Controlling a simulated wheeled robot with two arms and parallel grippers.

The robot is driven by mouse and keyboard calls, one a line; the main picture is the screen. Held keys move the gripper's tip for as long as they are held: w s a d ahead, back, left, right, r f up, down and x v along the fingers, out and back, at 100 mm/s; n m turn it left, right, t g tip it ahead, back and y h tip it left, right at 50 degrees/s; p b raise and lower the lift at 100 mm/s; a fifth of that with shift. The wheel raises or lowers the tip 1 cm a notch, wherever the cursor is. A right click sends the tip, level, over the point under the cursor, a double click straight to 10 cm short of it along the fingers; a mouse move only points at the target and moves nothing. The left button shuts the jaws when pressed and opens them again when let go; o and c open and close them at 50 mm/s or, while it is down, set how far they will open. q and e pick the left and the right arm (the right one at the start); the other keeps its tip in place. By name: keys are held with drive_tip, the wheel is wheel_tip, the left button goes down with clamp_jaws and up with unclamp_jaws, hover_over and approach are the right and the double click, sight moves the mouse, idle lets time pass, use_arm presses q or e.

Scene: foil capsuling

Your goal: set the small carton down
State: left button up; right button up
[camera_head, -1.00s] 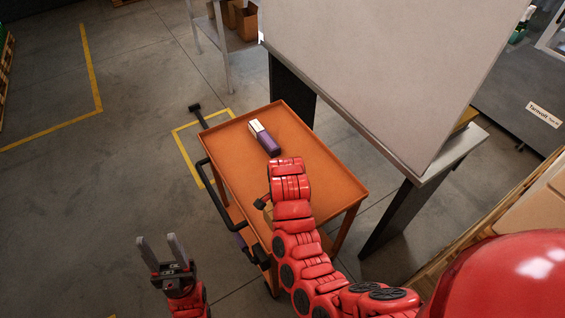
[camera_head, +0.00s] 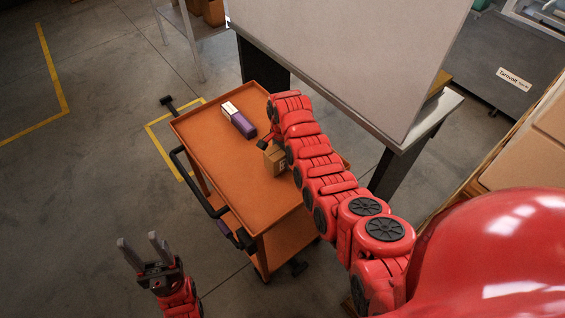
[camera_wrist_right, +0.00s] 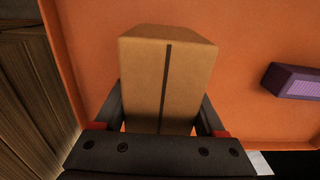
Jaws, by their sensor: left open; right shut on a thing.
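The small carton (camera_head: 275,159) is a plain brown box. It is over the orange cart's tray (camera_head: 205,165), towards its right side. My right gripper (camera_wrist_right: 162,108) is shut on it, with one finger along each side in the right wrist view, where the carton (camera_wrist_right: 167,70) shows a dark seam line. Most of the right gripper is hidden behind the arm in the head view. I cannot tell whether the carton touches the tray. My left gripper (camera_head: 140,241) is open and empty, low at the left, away from the cart.
A white and purple box (camera_head: 240,121) lies on the tray's far part; its purple end shows in the wrist view (camera_wrist_right: 296,82). The tray's near left part is bare. The tray has a raised rim.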

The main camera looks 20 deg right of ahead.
drive_tip(key=shift+f+p, duration=0.3)
drive_tip(key=shift+f, duration=1.45)
